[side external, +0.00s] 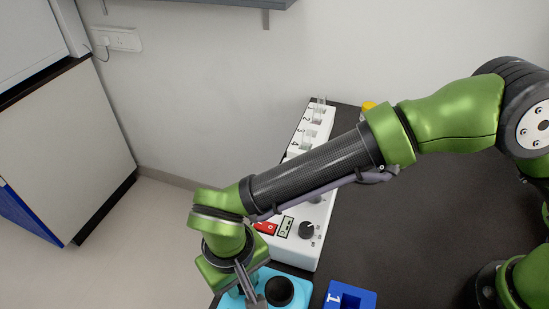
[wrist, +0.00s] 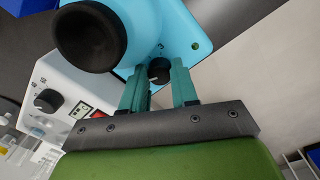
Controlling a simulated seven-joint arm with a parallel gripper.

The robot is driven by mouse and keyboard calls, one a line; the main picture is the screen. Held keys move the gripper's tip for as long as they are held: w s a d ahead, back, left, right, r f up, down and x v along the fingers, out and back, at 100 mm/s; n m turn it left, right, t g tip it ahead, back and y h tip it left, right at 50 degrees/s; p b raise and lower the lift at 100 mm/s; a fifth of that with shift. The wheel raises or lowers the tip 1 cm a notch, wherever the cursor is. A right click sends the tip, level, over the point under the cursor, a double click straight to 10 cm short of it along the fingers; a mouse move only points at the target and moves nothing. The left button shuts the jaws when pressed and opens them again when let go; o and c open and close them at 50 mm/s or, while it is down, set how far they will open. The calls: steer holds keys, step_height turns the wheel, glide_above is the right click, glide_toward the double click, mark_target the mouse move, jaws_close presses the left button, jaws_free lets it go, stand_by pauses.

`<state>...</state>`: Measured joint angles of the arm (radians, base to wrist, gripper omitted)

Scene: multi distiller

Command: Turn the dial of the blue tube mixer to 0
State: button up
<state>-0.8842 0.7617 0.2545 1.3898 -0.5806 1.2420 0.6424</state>
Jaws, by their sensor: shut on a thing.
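The blue tube mixer (side external: 236,300) stands at the near edge of the table, low in the side view and partly hidden by my gripper. It shows at the top of the wrist view (wrist: 180,35), with its round black cup (wrist: 88,38) at upper left. Its small black dial (wrist: 159,71) has a light pointer line. My gripper (wrist: 158,80) has its two teal fingers on either side of the dial, shut on it. In the side view my gripper (side external: 250,294) points down at the mixer, and the dial is hidden there.
A white device (side external: 300,250) with a black knob (side external: 306,230) and red switch (side external: 266,228) stands behind the mixer. A blue block marked 1 (side external: 362,295) sits to its right. My arm crosses above the white device. The dark table (side external: 400,230) is clear at right.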

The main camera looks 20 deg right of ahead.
jaws_close()
steer(key=shift+n, duration=2.3)
steer(key=o, duration=0.9)
jaws_free()
steer(key=r, duration=1.7)
steer(key=shift+s+a, duration=0.25)
steer(key=shift+a, duration=0.05)
